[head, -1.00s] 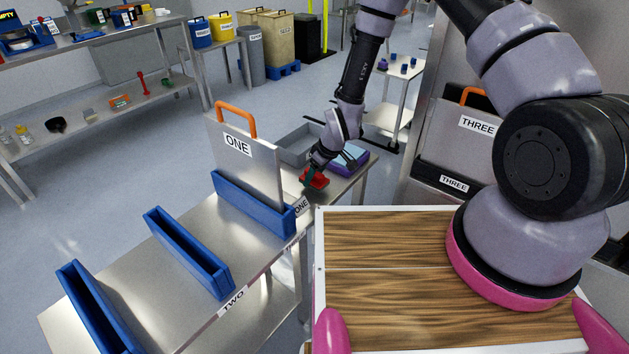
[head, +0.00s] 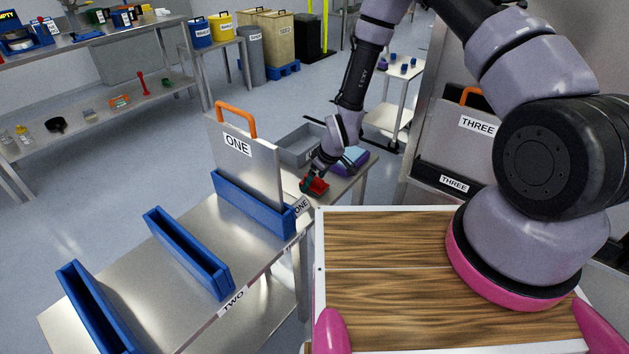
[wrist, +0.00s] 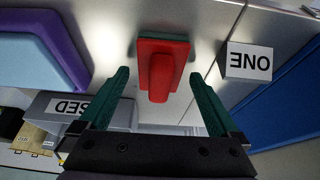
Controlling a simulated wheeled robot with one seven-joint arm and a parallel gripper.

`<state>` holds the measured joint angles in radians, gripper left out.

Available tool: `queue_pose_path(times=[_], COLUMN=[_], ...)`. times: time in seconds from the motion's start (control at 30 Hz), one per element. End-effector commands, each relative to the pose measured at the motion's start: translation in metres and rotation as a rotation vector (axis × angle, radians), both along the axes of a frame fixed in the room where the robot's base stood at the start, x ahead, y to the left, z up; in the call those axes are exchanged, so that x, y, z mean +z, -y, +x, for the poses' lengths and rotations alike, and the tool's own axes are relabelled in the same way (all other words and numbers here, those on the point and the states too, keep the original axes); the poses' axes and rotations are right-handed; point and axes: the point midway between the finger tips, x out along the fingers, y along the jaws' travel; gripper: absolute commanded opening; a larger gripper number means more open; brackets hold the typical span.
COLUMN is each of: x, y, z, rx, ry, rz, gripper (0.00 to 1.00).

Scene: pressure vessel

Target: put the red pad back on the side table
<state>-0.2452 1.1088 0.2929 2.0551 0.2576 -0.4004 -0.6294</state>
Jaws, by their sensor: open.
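The red pad (head: 318,186), a red block with a raised red grip and a green layer beneath, appears to rest on the metal side table (head: 346,187), near its front-left end. In the wrist view the pad (wrist: 178,52) lies ahead of the fingers, its grip pointing toward me. My gripper (wrist: 157,77) has dark green fingers spread wide, one on each side of the grip, with clear gaps and no contact visible. In the head view my gripper (head: 311,180) is right at the pad and partly hides it.
A purple and light-blue item (head: 350,160) and a grey bin (head: 297,146), marked USED in the wrist view, share the side table. Plate ONE (head: 245,165) stands upright in a blue holder (head: 252,205) close on the left. A wooden-topped surface (head: 385,240) is in front.

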Motion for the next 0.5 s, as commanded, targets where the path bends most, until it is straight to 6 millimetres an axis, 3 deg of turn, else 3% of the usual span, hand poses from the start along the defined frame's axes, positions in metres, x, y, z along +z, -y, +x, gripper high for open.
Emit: queue_pose_path(times=[0.5], x=[0.09], y=[0.029], z=[-0.022], rx=[0.0], ry=[0.003], rz=[0.0], gripper=[0.98])
